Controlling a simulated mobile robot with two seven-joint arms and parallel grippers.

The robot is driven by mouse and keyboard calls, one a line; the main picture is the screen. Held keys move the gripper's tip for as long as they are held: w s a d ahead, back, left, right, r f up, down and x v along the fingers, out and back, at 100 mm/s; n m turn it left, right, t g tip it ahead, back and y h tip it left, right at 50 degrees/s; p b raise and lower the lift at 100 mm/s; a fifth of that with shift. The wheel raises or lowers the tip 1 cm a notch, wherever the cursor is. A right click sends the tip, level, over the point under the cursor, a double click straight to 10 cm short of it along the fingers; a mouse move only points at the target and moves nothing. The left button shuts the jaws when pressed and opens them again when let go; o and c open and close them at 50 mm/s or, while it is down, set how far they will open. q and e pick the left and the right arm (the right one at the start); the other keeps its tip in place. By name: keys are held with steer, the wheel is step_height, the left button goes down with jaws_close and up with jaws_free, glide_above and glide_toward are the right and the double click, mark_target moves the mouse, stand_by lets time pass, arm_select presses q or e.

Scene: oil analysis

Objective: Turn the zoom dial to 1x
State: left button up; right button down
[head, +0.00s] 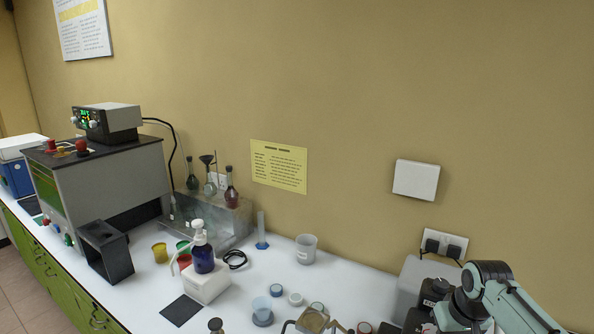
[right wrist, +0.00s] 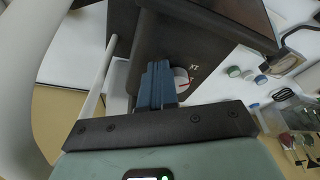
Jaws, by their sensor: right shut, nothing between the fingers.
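The dial's setting is too small to read. In the head view, I cannot make out the dial. My left gripper is in neither view.
The white bench (head: 150,300) carries a blue pump bottle (head: 203,258) on a white box, a beaker (head: 306,248), a dark stand (head: 105,250) and several small jars. A grey instrument (head: 110,165) stands at the left. Small items crowd the bench's front right.

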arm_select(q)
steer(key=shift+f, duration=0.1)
arm_select(e)
steer(key=shift+s, duration=0.15)
steer(key=v, duration=0.2)
steer(key=p+v, duration=0.1)
steer(key=shift+w, duration=0.3)
steer(key=shift+w+r, duration=0.2)
steer(key=shift+r, duration=0.05)
steer(key=shift+v, duration=1.2)
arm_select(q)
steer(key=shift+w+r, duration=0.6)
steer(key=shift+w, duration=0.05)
arm_select(e)
steer(key=shift+w+r, duration=0.15)
